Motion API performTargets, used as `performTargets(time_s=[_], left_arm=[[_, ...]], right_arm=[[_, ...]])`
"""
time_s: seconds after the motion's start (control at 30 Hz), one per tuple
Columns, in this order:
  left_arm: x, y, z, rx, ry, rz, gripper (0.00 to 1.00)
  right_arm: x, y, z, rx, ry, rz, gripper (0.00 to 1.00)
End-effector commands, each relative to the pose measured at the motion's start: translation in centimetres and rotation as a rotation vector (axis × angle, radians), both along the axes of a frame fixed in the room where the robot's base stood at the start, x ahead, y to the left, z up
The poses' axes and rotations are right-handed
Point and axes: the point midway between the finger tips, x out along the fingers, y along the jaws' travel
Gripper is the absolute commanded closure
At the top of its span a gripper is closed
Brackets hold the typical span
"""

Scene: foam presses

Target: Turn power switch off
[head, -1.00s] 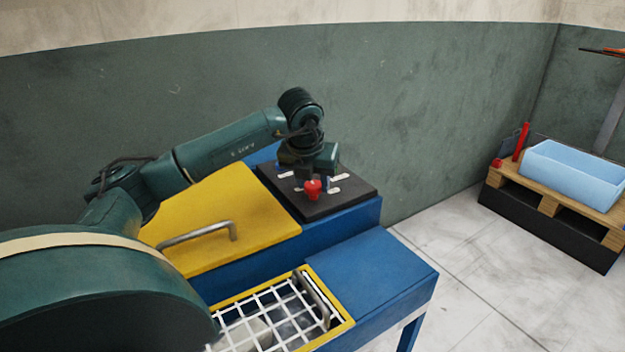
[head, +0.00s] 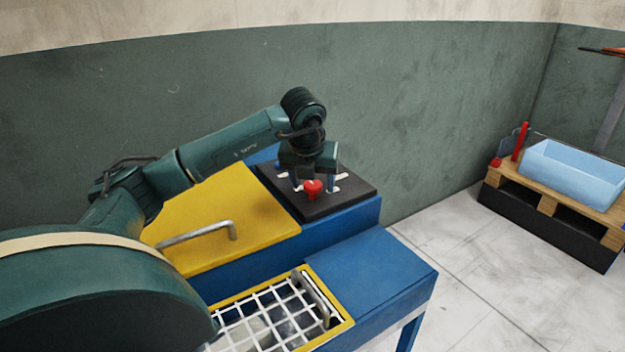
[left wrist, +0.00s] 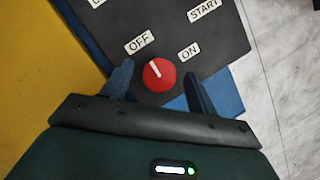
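The power switch (left wrist: 159,75) is a round red knob with a white pointer line on a black panel (left wrist: 215,45). In the left wrist view its pointer aims up and left toward the OFF label (left wrist: 139,42); the ON label (left wrist: 190,51) is at its upper right. In the head view the red knob (head: 313,189) shows just below my left gripper (head: 314,185). In the left wrist view my left gripper (left wrist: 158,77) is open, one blue finger on each side of the knob, with visible gaps to it. My right gripper is not in view.
The panel sits on a blue machine (head: 365,270) beside a yellow lid (head: 235,215) with a metal handle. A white grid in a yellow frame (head: 348,322) is in front. A pallet (head: 552,207) with a light blue bin (head: 570,172) stands at the right.

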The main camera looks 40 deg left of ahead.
Motion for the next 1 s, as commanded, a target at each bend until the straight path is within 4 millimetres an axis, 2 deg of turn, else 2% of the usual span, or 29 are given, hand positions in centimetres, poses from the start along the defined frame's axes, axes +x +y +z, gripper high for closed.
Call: performTargets(time_s=[0.23,0.37,0.8,1.0], left_arm=[[0.0,0.0,0.1,0.0,0.0,-0.001,0.41],[-0.4,-0.3,1.2,0.0,-0.002,-0.002,0.41],[-3.4,-2.0,9.7,-0.001,-0.005,-0.003,0.41],[-4.2,-2.4,11.8,-0.001,-0.002,-0.002,0.41]], right_arm=[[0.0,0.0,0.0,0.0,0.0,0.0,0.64],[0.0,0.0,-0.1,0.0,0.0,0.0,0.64],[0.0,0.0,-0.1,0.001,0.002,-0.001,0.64],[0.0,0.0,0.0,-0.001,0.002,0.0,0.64]])
